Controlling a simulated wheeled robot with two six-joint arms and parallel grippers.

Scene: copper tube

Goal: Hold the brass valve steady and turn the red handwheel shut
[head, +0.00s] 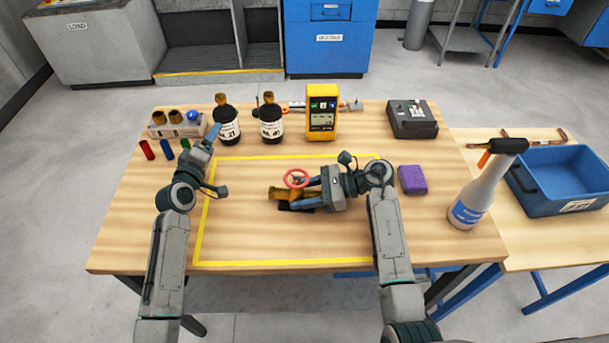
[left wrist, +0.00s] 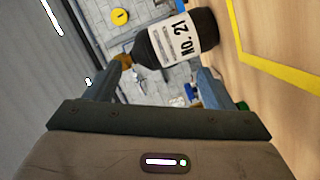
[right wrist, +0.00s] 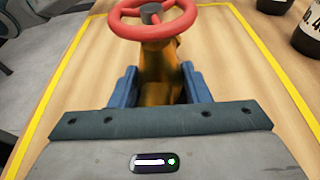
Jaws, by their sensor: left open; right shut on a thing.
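The brass valve (head: 283,193) lies inside the yellow-taped rectangle on the workbench, with the red handwheel (head: 297,179) on top of it. My right gripper (head: 311,193) is shut on the brass valve from the right side. In the right wrist view the valve body (right wrist: 160,78) sits between the blue fingers, and the red handwheel (right wrist: 151,32) stands above it. My left gripper (head: 213,140) is open and empty near the left back of the tape, by the bottle marked 21. That bottle shows beyond its fingers in the left wrist view (left wrist: 182,42).
Two dark bottles (head: 271,130), a yellow meter (head: 321,112) and a dark grey box (head: 412,119) stand along the back. A purple block (head: 412,180) and a spray bottle (head: 472,196) are at right. A blue bin (head: 562,182) sits on a side table. The taped area's front is clear.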

